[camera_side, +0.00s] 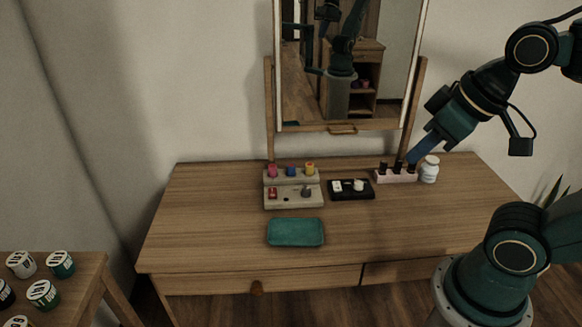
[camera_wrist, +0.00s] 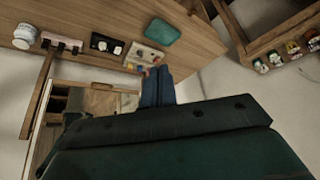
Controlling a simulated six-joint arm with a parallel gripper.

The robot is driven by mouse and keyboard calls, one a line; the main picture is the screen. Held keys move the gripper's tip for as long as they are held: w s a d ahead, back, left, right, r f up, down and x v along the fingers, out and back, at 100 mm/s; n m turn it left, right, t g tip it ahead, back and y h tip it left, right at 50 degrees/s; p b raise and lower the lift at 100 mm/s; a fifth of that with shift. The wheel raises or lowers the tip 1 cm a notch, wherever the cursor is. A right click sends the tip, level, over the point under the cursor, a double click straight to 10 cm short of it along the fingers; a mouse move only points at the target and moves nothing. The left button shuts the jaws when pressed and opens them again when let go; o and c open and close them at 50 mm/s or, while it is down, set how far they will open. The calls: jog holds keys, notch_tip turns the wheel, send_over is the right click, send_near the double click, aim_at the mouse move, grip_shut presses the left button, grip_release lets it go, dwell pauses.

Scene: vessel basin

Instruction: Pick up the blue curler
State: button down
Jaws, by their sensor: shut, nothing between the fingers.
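The blue curler (camera_side: 291,171) stands in the back row of a pale stepped rack (camera_side: 292,203), between a pink curler (camera_side: 272,171) and a yellow one (camera_side: 310,168). My gripper (camera_side: 411,160) is shut and empty. In the side view, its blue fingers appear over the back right of the dressing table, near the pink holder, well to the right of the curler. In the wrist view, the shut fingertips (camera_wrist: 157,73) overlap the near edge of the rack (camera_wrist: 146,52). I cannot pick out the blue curler clearly there.
A pink holder with dark bottles (camera_side: 395,177), a white jar (camera_side: 429,170) and a black tray (camera_side: 352,196) stand right of the rack. A teal tray (camera_side: 295,232) lies in front. A mirror (camera_side: 340,125) rises behind. The table's left and front right are clear.

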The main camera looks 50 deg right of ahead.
jog(key=c, duration=1.1)
grip_release()
jog(key=shift+w+r, duration=0.1)
